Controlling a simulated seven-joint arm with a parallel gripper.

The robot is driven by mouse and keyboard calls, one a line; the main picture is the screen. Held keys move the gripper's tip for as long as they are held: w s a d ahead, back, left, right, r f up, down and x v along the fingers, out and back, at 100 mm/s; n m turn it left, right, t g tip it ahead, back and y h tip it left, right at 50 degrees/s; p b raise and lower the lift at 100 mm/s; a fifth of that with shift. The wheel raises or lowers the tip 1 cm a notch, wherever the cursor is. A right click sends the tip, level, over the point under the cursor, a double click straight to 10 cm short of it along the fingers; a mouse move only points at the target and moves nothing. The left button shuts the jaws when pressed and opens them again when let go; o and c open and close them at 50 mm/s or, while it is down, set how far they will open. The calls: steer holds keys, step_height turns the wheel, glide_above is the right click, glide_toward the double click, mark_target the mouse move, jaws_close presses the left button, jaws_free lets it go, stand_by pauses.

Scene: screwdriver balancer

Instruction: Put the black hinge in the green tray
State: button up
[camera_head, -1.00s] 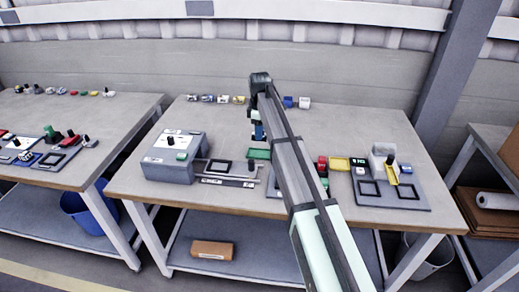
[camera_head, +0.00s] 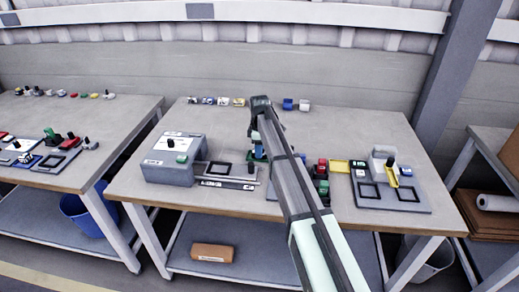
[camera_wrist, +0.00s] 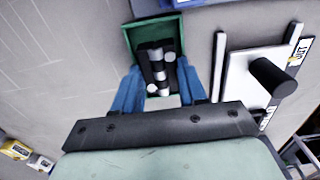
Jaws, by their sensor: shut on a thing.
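The black hinge (camera_wrist: 157,66), dark with pale round knuckles, is between the blue fingers of my gripper (camera_wrist: 158,84) in the wrist view. My gripper is shut on it. The green tray (camera_wrist: 143,29) lies just beyond the fingers, and the hinge overlaps its inside in that view. I cannot tell whether the hinge touches the tray floor. In the head view my gripper (camera_head: 258,150) points down at the tray spot, and it hides the hinge and most of the tray.
A grey box (camera_head: 173,160) with a black knob stands left on the table. Red and green blocks (camera_head: 321,170) and a yellow tray (camera_head: 340,167) are right of my arm. A grey fixture (camera_head: 383,158) stands farther right. Small parts line the back edge.

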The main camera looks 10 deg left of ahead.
steer(key=o, duration=1.1)
steer(key=shift+f, duration=0.1)
steer(key=shift+c, duration=0.2)
step_height(320, 180, up, 12)
